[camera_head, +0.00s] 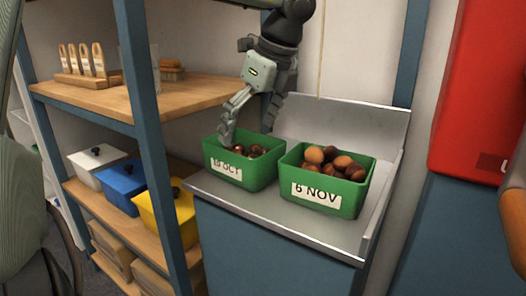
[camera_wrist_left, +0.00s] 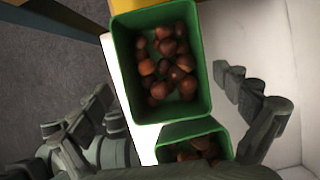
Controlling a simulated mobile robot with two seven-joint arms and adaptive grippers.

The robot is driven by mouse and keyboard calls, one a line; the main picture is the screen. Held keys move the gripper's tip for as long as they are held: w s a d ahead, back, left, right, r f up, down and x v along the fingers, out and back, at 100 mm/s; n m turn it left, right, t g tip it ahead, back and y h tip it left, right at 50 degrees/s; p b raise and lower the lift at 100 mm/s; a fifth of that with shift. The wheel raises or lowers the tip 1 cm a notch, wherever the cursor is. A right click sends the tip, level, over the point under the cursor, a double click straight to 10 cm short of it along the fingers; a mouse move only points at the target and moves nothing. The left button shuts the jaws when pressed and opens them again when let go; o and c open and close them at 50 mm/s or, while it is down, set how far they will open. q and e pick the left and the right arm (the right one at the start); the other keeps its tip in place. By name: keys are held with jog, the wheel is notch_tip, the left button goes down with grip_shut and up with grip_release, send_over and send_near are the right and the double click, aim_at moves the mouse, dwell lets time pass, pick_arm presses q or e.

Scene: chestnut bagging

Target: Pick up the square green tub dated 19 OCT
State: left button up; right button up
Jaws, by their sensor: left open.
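The square green tub labelled "19 OCT" (camera_head: 211,153) stands on the grey counter with brown chestnuts in it. My left gripper (camera_head: 249,136) is open above this tub, fingers pointing down and apart. One fingertip is near its left part and the other near its back; I cannot tell if they touch. In the left wrist view a green tub (camera_wrist_left: 120,70) with chestnuts lies between the spread fingers (camera_wrist_left: 163,85); its label does not show. A second green tub labelled "6 NOV" (camera_head: 344,205) stands just right of the first. In the wrist view this other tub (camera_wrist_left: 190,129) is partly hidden.
The counter (camera_head: 270,212) has a raised back panel (camera_head: 345,122). A shelf unit with blue posts (camera_head: 150,130) stands left, holding white (camera_head: 98,173), blue (camera_head: 121,185) and yellow (camera_head: 169,217) lidded boxes. A red object (camera_head: 485,90) stands right.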

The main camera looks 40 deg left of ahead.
pick_arm(q)
jog(key=shift+w+a+f, duration=0.1)
jog(key=shift+w+f, duration=0.05)
jog(key=shift+f, duration=0.1)
jog(key=x, duration=0.7)
jog(key=shift+a, duration=0.2)
jog(key=shift+f+b, duration=0.3)
jog(key=shift+b, duration=0.45)
jog(key=shift+c, duration=0.6)
